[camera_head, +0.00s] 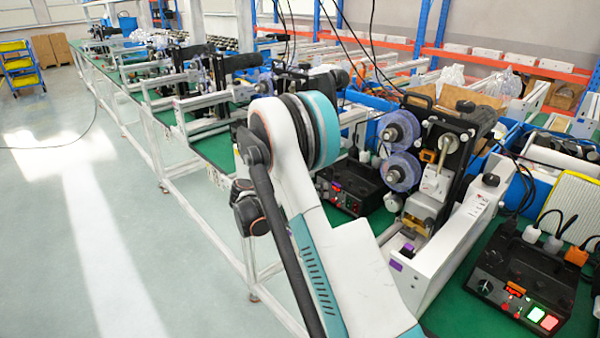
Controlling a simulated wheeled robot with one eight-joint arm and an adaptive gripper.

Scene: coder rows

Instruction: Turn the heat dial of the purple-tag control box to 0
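A black control box (525,280) lies at the bottom right on the green bench top. A second black control box (350,187) stands further back, partly hidden behind my arm, with small red lights. A purple tag (396,266) shows on the near end of the white coder frame between the boxes. I cannot tell which box it belongs to. The dial settings are too small to read. My gripper is not in view; only my arm's links cross the middle.
A coder with two blue-violet reels (402,150) stands behind the white frame (445,245). More coder rows run to the far left. The floor (70,220) at left is clear.

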